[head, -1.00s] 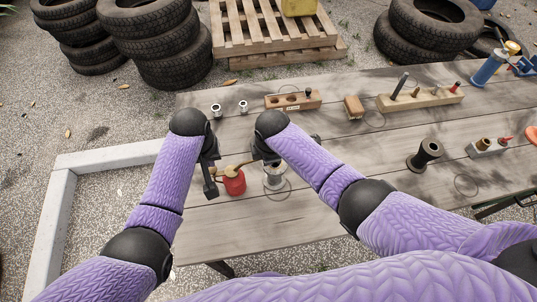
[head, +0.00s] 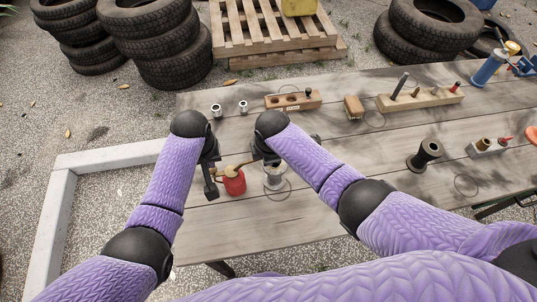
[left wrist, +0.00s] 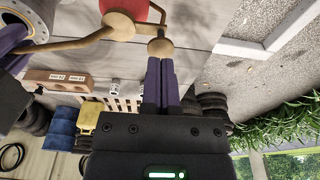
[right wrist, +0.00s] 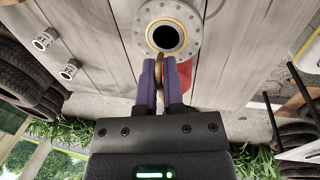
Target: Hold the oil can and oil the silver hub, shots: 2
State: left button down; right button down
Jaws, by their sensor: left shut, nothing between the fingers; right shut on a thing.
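The red oil can (head: 235,184) stands near the table's front left, with a brass collar and a thin brass spout (left wrist: 75,44) running towards the silver hub (head: 274,184). The hub is a round flange with a dark bore, clear in the right wrist view (right wrist: 194,38). My right gripper (right wrist: 165,64) is shut on the brass spout beside the hub's rim. My left gripper (left wrist: 160,60) is shut and empty, its fingertips at the brass round end piece (left wrist: 160,46) on the can's other side; whether they touch is unclear. The spout's tip is hard to make out.
Two small silver fittings (head: 216,110) (head: 243,106) and a labelled wooden block with holes (head: 292,101) lie behind my grippers. A peg rack (head: 420,101), a black flanged part (head: 426,154) and a blue tool (head: 488,68) stand to the right. The front middle planks are clear.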

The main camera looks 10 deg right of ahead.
pick_arm(q)
jog(key=shift+f, duration=1.1)
jog(key=shift+r, duration=1.6)
jog(key=shift+r, duration=2.55)
